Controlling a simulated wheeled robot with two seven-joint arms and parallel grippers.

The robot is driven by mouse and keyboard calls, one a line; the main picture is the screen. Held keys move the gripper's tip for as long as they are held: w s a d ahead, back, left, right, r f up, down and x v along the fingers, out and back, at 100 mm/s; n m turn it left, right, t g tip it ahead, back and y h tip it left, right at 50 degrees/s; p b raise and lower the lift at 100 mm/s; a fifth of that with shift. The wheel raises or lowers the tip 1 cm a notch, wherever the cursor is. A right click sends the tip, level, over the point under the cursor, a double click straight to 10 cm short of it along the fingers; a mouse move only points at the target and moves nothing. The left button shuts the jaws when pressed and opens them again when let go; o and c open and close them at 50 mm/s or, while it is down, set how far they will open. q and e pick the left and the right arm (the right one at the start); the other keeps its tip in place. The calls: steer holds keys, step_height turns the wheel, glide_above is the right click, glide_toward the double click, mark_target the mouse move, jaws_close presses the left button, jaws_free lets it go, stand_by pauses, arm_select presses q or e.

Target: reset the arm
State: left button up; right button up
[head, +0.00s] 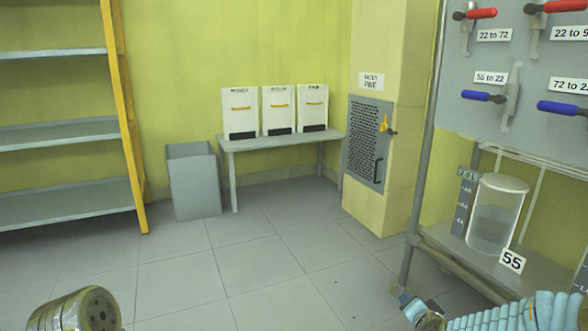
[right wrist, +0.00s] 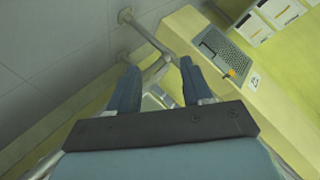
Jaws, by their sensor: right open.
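My right arm, light blue and ribbed, comes in at the lower right of the head view. My right gripper (right wrist: 158,66) shows in the right wrist view with two blue fingers spread apart. It is open and nothing is between its fingers; grey metal frame tubes show beyond them. My left gripper is not in view. A round metallic thing with dark holes (head: 80,312) is cut off at the lower left of the head view; I cannot tell what it is.
A rack with a grey valve panel (head: 460,110) and a glass reactor (head: 495,215), labelled 55, stands at the right. A grey shelf (head: 65,200), a grey bin (head: 194,185), a table (head: 235,146) with white boxes and a mesh-doored cabinet (head: 368,145) line the walls. The middle floor is clear.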

steer(key=s+a+f+n+g+y, duration=0.3)
steer(key=s+a+f, duration=0.3)
steer(key=a+f, duration=0.45)
steer(key=s+a+f+n+g+y, duration=0.1)
steer(key=s+a+f+n+g, duration=0.25)
steer(key=s+f, duration=0.55)
steer(key=s+a+f+n+g+y, duration=0.2)
steer(key=s+a+f+g, duration=0.4)
steer(key=s, duration=0.5)
step_height(320, 180, up, 17)
steer(key=s+t+p, duration=0.1)
steer(key=p, duration=1.6)
steer(key=shift+s+f+p, duration=0.2)
steer(key=shift+s+p, duration=0.05)
steer(key=shift+p, duration=0.1)
